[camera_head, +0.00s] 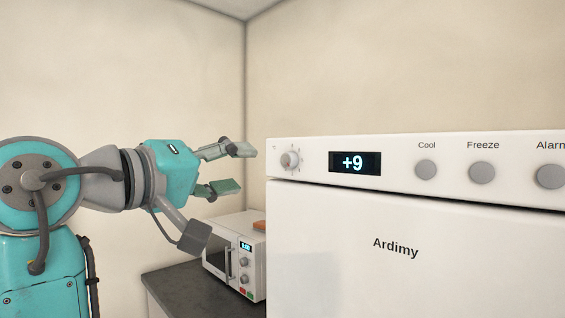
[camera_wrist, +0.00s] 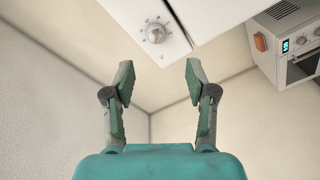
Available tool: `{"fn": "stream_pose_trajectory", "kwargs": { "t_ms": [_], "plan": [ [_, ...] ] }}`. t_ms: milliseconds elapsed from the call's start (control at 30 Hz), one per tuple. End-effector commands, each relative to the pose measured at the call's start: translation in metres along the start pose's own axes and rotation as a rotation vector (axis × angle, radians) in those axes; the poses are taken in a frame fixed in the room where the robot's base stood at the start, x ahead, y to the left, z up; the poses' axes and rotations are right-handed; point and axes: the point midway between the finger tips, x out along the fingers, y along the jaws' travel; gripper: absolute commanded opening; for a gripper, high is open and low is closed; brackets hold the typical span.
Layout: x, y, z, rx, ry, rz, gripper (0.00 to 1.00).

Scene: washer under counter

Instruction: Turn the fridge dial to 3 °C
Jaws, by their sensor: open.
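The fridge dial (camera_head: 289,160) is a small round knob with marks around it, at the left end of the white fridge's top panel. It also shows in the wrist view (camera_wrist: 155,34), beyond my fingertips. The fridge display (camera_head: 354,163) reads +9. My gripper (camera_head: 232,168) is open and empty, to the left of the dial in the head view and apart from it. In the wrist view both fingers of my gripper (camera_wrist: 160,82) are spread, with the dial above the gap between them. The small dial numbers are too small to read surely.
Cool (camera_head: 426,169), Freeze (camera_head: 482,172) and Alarm (camera_head: 550,176) buttons line the panel to the right. The fridge door (camera_head: 400,250) lies below. A microwave (camera_head: 236,252) stands on a dark counter (camera_head: 180,283) left of the fridge. Free air surrounds my gripper.

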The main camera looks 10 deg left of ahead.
Motion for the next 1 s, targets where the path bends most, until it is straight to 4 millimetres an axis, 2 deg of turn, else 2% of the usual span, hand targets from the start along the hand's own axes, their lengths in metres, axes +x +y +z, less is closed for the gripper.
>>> {"fn": "stream_pose_trajectory", "kwargs": {
  "t_ms": [100, 233, 700, 1000],
  "plan": [
    [-0.002, 0.007, -0.001, 0.006, -0.010, -0.004, 0.56],
    [0.008, 0.008, -0.001, 0.006, -0.013, -0.003, 0.56],
    [0.085, 0.007, 0.000, 0.006, -0.011, -0.002, 0.56],
    [0.104, 0.007, 0.000, 0.006, -0.009, -0.004, 0.56]
  ]
}}
